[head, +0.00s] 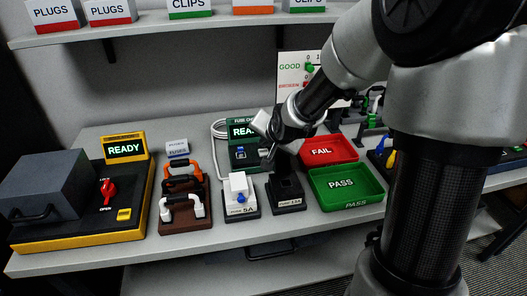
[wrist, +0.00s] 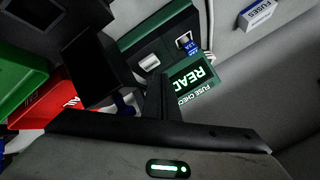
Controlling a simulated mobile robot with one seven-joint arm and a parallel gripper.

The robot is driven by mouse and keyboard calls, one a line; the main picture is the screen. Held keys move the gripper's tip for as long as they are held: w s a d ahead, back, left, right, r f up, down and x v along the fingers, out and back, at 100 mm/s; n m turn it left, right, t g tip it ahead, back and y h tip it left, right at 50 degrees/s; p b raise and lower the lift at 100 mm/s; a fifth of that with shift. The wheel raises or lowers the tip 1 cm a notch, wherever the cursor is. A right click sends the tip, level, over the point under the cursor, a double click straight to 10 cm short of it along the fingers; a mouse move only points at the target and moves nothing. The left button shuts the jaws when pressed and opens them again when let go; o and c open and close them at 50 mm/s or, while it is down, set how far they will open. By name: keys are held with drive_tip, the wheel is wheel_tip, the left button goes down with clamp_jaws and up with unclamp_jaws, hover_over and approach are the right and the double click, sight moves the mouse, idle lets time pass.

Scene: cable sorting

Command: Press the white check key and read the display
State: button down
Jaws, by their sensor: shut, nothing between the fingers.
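The dark green fuse checker (head: 238,160) stands at the back middle of the table. Its lit display (head: 243,132) starts "READ", with the rest hidden behind my arm. In the wrist view the display (wrist: 193,78) appears turned round and partly covered by my gripper. The white check key (wrist: 149,62) shows on the checker's face there, beside a slot with a blue-and-white fuse (wrist: 186,42). My gripper (wrist: 163,85) is shut and empty, with its fingers over the checker close to the key; I cannot tell if they touch it. In the head view my arm hides the key.
A dark fuse box (head: 287,192) and a white plug (head: 239,186) stand in front of the checker. A red FAIL tray (head: 345,157) and green PASS tray (head: 373,198) lie right. Left are orange and white handles and a yellow-edged READY unit (head: 152,190).

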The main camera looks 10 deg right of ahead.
drive_tip(key=shift+f, duration=0.15)
drive_tip(key=shift+f+b, duration=0.25)
drive_tip(key=shift+b, duration=0.05)
